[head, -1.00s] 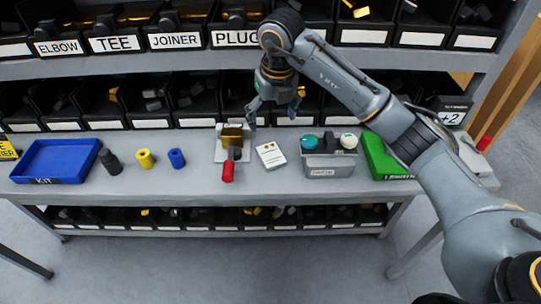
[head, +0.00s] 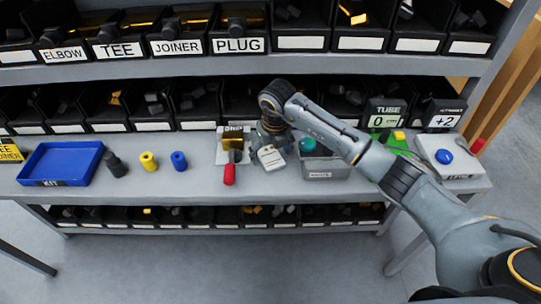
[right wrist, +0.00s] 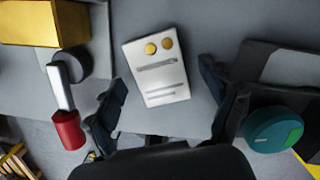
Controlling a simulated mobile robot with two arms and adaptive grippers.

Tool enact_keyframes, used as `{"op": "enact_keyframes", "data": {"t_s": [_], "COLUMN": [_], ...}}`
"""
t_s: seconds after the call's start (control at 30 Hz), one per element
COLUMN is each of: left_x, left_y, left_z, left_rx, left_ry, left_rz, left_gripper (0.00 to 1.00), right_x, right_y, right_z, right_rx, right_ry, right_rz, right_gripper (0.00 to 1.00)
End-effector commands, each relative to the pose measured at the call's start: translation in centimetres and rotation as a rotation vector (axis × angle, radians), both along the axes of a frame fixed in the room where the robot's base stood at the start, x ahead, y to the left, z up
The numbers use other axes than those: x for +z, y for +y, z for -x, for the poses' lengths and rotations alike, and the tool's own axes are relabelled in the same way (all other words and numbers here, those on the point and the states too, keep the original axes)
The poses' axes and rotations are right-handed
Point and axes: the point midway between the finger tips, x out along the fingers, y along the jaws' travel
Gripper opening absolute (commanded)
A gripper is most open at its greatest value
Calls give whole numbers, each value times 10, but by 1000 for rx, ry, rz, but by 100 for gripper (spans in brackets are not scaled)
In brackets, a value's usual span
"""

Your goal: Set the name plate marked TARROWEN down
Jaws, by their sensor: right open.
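A small white plate with two gold round spots and dark lines of marking lies flat on the bench in the right wrist view (right wrist: 160,85). It also shows in the head view (head: 270,159). Its lettering is too small to read, so I cannot tell whether it says TARROWEN. My right gripper (right wrist: 163,82) is open, with one finger to each side of the plate and nothing held. In the head view my right gripper (head: 272,145) is low over the plate, partly hidden by its own wrist. My left gripper is not in view.
Left of the plate stands a brass-topped valve (head: 233,141) with a red handle (head: 229,174). Right of it is a grey bin (head: 322,168) with a teal round piece. A blue KIT tray (head: 60,182), yellow and blue cylinders are farther left. Part bins line the shelf behind.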

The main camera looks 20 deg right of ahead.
Motion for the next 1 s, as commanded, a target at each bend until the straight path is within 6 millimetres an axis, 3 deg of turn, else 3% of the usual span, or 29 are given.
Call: {"op": "enact_keyframes", "data": {"t_s": [0.2,0.5,0.57,0.83,1.0], "left_x": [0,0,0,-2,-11], "left_y": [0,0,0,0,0], "left_z": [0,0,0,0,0], "left_rx": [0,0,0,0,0], "left_ry": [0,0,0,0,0], "left_rz": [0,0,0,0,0], "left_gripper": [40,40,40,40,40], "right_x": [-1,-1,-1,1,15], "right_y": [1,0,0,0,0], "right_z": [0,0,0,-1,-1], "right_rx": [1,0,0,0,1], "right_ry": [-1,-1,-1,-2,-6], "right_rz": [-1,-1,-1,0,-1], "right_gripper": [83,24,16,16,16]}}
